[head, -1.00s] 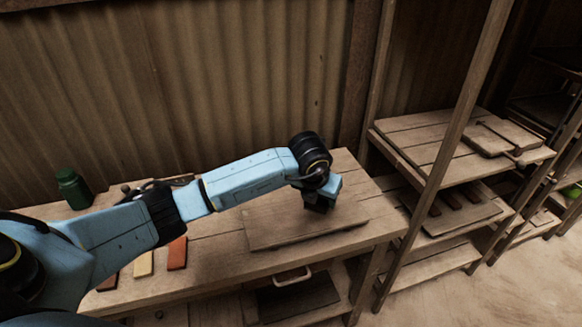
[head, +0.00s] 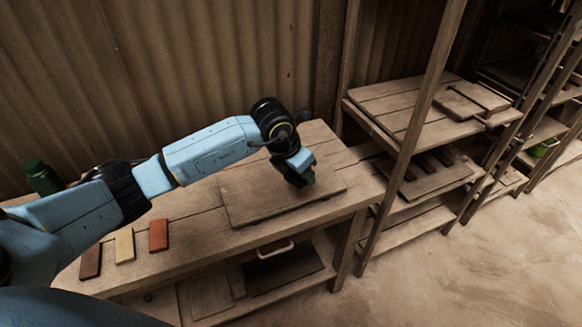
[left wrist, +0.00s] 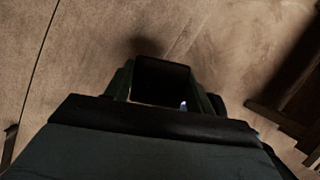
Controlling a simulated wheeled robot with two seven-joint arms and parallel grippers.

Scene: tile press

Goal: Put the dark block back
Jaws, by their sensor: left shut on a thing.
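My left gripper (head: 300,176) is over the right part of a flat wooden board (head: 245,207) on the bench, with its fingers pointing down. In the left wrist view a dark block (left wrist: 161,78) sits between the two fingers, and the gripper is shut on it. A shadow lies on the wood just beyond the block. In the head view the block is hard to tell from the dark fingers, and I cannot tell whether it touches the board. My right gripper is not in view.
A dark brown tile (head: 90,261), a cream tile (head: 124,245) and a red-brown tile (head: 158,235) lie in a row at the bench's front left. A green jar (head: 42,177) stands at the back left. Wooden shelves (head: 415,112) stand to the right.

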